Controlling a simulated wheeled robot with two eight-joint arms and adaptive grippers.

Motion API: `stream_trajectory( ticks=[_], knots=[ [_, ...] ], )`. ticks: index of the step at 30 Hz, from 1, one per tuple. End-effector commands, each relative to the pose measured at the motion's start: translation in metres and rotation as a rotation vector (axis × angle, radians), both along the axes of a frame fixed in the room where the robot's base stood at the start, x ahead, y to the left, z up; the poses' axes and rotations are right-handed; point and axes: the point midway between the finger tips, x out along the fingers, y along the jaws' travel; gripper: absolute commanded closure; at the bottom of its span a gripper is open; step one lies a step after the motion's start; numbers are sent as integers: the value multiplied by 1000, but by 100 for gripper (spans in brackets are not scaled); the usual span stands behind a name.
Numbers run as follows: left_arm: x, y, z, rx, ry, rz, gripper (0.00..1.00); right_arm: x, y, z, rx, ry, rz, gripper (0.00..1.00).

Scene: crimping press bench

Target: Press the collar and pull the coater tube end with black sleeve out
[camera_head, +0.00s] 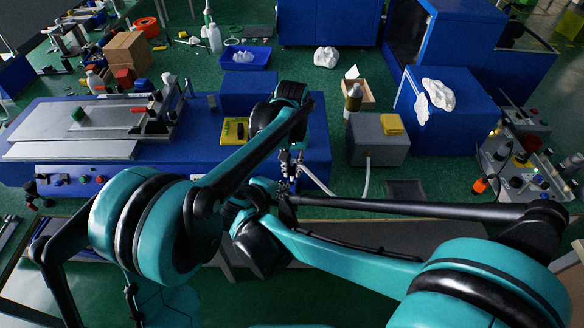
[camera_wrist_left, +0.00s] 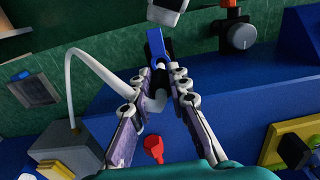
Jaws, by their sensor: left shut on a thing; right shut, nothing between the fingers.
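My left gripper (camera_head: 289,160) hangs below its black wrist at the front right of the blue bench unit. In the left wrist view its fingers (camera_wrist_left: 165,83) are closed around the white tube (camera_wrist_left: 76,70), which arcs over from a grey box at the left. A blue part (camera_wrist_left: 155,42) stands just beyond the tips. My right gripper (camera_head: 284,187) is shut and empty, close below the left one and partly hidden by the arms.
The grey box (camera_head: 378,142) with a yellow item stands right of the grippers. The blue bench unit (camera_head: 60,172) fills the left. My crossing arms crowd the middle.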

Motion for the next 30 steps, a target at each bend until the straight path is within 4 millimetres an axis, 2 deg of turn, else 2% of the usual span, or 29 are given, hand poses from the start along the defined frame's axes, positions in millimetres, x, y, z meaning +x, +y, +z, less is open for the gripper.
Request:
stream_trajectory(
  ticks=[11, 24, 30],
  knots=[
    [0, 0, 2, 0, 0, 0, 100, -1, 0, 3, 0, 0, 0, 100],
    [0, 0, 37, 0, 0, 0, 100, -1, 0, 31, 0, 0, 0, 100],
    [0, 0, 41, 0, 0, 0, 100, 0, 0, 33, 0, 0, 0, 100]
  ],
)
